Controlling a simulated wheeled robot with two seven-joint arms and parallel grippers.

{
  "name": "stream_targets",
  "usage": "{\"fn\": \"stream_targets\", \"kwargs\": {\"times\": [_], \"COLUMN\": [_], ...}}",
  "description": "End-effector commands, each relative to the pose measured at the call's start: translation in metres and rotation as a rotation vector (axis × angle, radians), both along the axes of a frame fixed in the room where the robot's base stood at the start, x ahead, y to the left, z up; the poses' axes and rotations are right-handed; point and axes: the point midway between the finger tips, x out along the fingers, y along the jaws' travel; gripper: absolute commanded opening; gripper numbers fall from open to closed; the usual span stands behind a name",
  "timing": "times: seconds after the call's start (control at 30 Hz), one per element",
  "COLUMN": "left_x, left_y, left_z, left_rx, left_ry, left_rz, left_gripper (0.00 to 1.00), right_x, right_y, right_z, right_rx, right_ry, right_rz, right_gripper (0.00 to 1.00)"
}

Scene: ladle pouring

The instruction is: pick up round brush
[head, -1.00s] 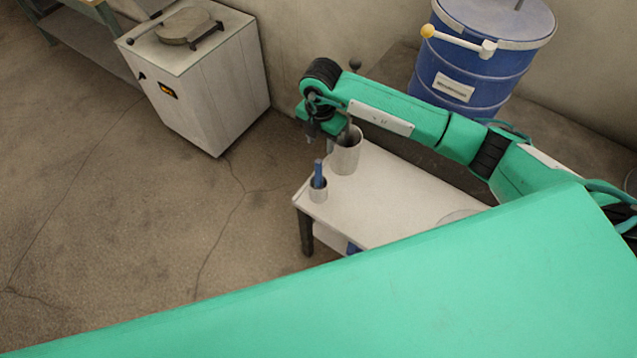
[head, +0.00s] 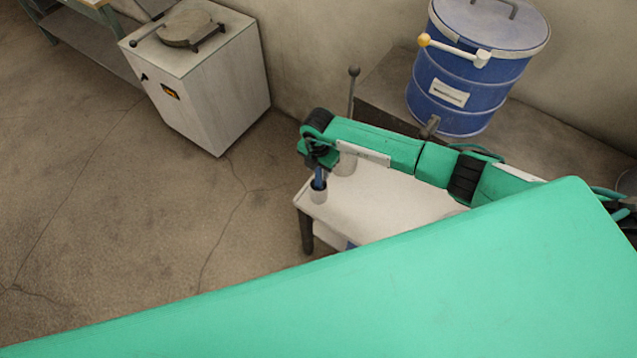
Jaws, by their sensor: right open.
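A blue handle (head: 319,181), which may be the round brush, stands upright in a small grey cup (head: 318,194) at the left corner of the white table (head: 395,203). Its lower end is hidden in the cup. My right gripper (head: 319,168) is open and points down at the top of the handle. I cannot tell whether the fingers are around it or just above it. My left gripper is not in view.
A larger grey cup (head: 347,165) stands close behind, partly hidden by my right arm. A thin rod with a dark ball (head: 353,72) rises behind the arm. A blue drum (head: 465,95) stands at the back right, a white cabinet (head: 215,95) at the back left.

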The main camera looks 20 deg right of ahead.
Motion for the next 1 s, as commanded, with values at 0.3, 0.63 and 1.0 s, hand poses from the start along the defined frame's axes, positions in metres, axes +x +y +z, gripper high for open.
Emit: {"fn": "stream_targets", "kwargs": {"times": [0.3,0.63,1.0], "left_x": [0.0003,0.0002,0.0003], "left_y": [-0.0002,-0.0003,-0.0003], "left_z": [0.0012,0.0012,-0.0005], "left_rx": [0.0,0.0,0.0], "left_ry": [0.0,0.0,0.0], "left_rz": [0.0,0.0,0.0], "left_gripper": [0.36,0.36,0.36], "right_x": [-0.0001,0.0001,0.0008], "right_y": [0.0,0.0,-0.0002], "right_z": [-0.0065,-0.0059,0.0013], "right_rx": [0.001,0.001,0.001], "right_ry": [-0.001,-0.001,-0.002], "right_rz": [0.0,0.0,0.0], "right_gripper": [0.42,0.0,0.0]}}
